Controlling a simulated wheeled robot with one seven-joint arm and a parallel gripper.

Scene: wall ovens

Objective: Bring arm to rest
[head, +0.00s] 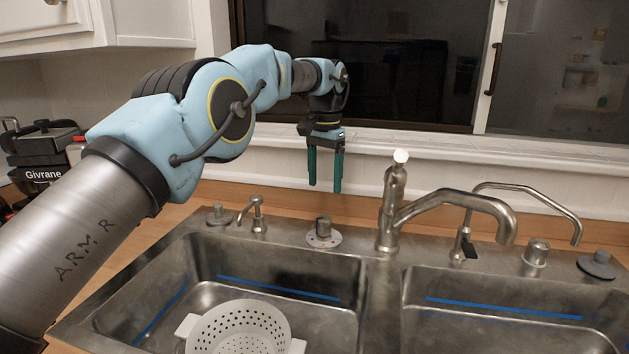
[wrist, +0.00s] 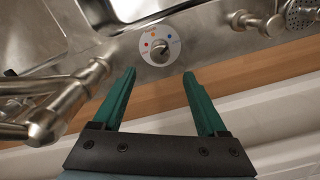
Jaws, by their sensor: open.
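My gripper (head: 325,186) hangs from my outstretched arm with its two green fingers pointing down. It is behind the sink's back edge, in front of the window sill, above and behind the round control knob (head: 324,233). In the wrist view my gripper (wrist: 158,82) has its fingers apart, with nothing between them. The knob with its coloured dots also shows beyond the fingertips in the wrist view (wrist: 160,47). My arm reaches across from the lower left of the head view.
A steel double sink (head: 378,300) fills the front, with a white colander (head: 240,325) in its left basin. A tall faucet (head: 392,205) stands right of my gripper. A soap dispenser (head: 257,214) is to the left. The window (head: 400,60) is behind.

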